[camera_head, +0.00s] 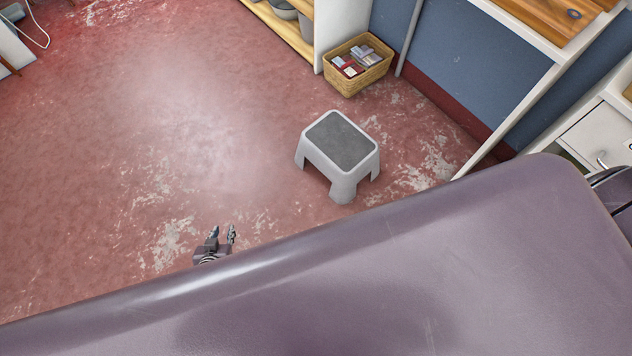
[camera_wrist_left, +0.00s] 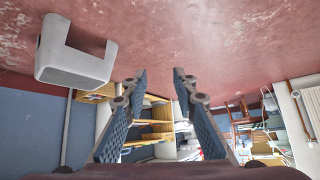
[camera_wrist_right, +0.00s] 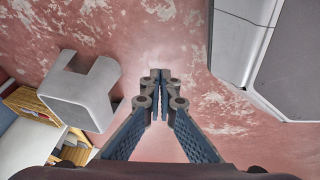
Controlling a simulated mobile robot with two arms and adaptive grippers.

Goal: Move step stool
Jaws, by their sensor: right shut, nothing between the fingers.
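The step stool (camera_head: 330,155) stands upright on the red floor right of centre in the head view. It has a light grey body and a dark grey top. My left gripper (camera_head: 222,234) is left of and below the stool there, apart from it. In the left wrist view the stool (camera_wrist_left: 75,62) is at upper left, and my left gripper (camera_wrist_left: 160,76) is open and empty. In the right wrist view the stool (camera_wrist_right: 82,98) is on the left, clear of my right gripper (camera_wrist_right: 161,76), whose fingertips are together with nothing held. My right gripper is hidden in the head view.
A wicker basket (camera_head: 355,80) with small boxes stands behind the stool by the blue wall (camera_head: 466,75). A wooden shelf unit (camera_head: 283,30) is at the back, and a white drawer unit (camera_head: 598,135) is at right. The floor (camera_head: 190,120) left of the stool is clear.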

